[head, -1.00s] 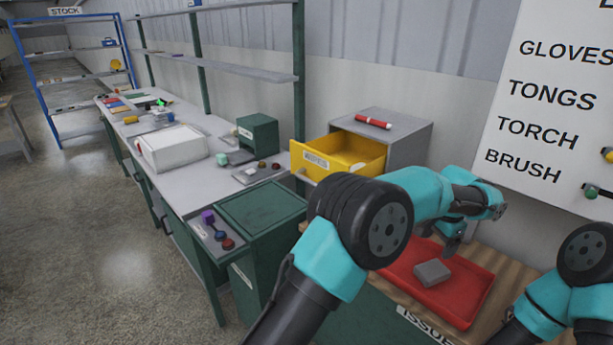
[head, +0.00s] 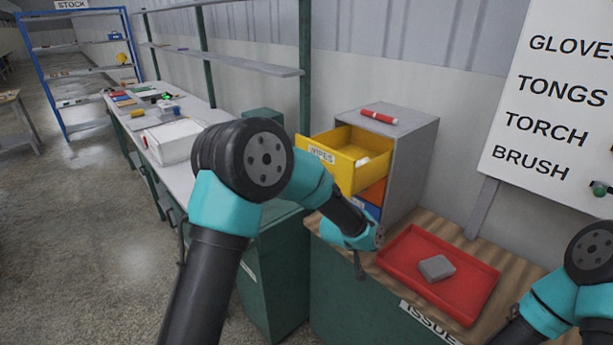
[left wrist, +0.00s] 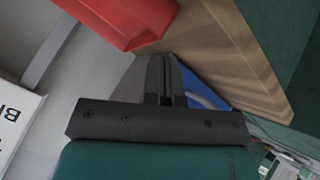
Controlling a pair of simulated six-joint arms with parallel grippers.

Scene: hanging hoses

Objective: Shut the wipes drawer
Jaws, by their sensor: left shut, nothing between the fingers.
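The yellow wipes drawer (head: 318,152), with its white label on the front, is pulled out of the top of the grey cabinet (head: 411,160) in the head view. Something pale lies inside it. My left gripper (head: 361,268) is below and in front of the drawer, apart from it, over the wooden top near the red tray. In the left wrist view my left gripper (left wrist: 165,65) has its fingers together and empty. Part of my right arm shows at the lower right, but its gripper is out of view.
An orange drawer (head: 373,193) and a blue drawer (head: 368,211) sit under the yellow one. A red-and-white tube (head: 379,117) lies on the cabinet. A red tray (head: 466,294) with a grey block (head: 437,267) is to the right. A green bench unit stands left.

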